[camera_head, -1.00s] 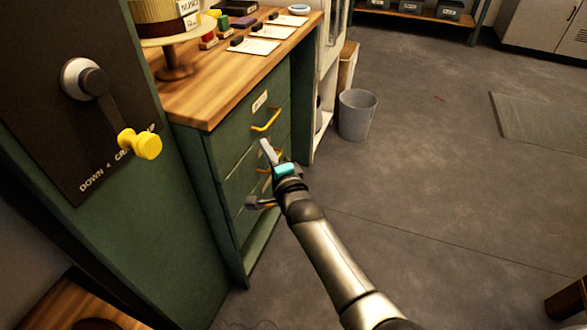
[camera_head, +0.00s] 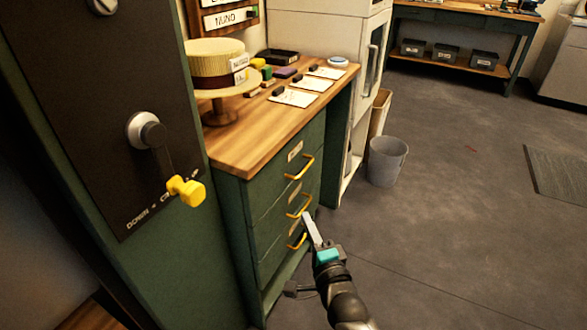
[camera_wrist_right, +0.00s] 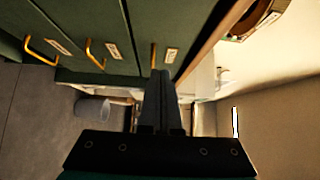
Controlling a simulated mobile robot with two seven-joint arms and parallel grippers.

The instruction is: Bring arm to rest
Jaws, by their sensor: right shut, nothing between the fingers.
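My right gripper (camera_head: 311,229) is in the lower middle of the head view, in front of the green drawer cabinet (camera_head: 262,213). Its fingers are together and hold nothing. In the right wrist view the closed fingers (camera_wrist_right: 160,95) point toward the cabinet's drawers and their yellow handles. In the head view the fingertips overlap the area near the lower drawer handles (camera_head: 298,241); I cannot tell whether they touch. The drawers look shut. My left gripper is not in view.
A dark panel with a yellow-knobbed crank (camera_head: 186,190) stands at the left. The wooden countertop (camera_head: 262,142) bears a straw hat (camera_head: 214,62) on a stand, cards and small blocks. A grey bin (camera_head: 387,161) stands beyond the cabinet.

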